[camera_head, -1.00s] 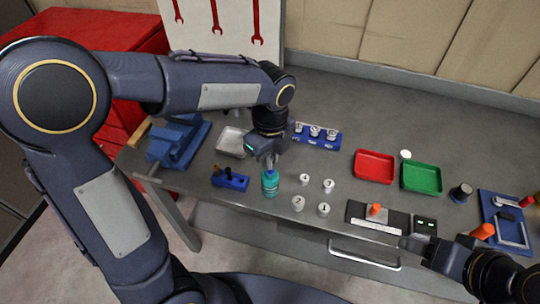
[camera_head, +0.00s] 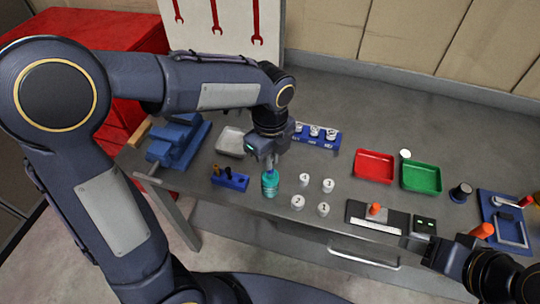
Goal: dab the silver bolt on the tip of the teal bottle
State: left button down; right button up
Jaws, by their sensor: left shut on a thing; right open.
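The teal bottle (camera_head: 270,184) stands upright near the front edge of the grey workbench. My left gripper (camera_head: 269,160) is directly above the bottle, pointing down. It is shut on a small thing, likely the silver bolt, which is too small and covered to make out. Whether it touches the bottle's tip cannot be told from here. My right gripper (camera_head: 432,247) is open at the bench's front edge on the right, away from the bottle.
A blue block with pegs (camera_head: 230,179) stands just left of the bottle, and several white numbered pieces (camera_head: 304,180) stand to its right. A blue rack (camera_head: 317,135) and silver tray (camera_head: 230,141) lie behind. Red (camera_head: 374,166) and green (camera_head: 421,177) trays are further right.

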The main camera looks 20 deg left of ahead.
pick_arm(q)
jog(key=shift+r+p, duration=3)
jog(key=shift+r, duration=0.55)
jog(key=shift+f, duration=0.1)
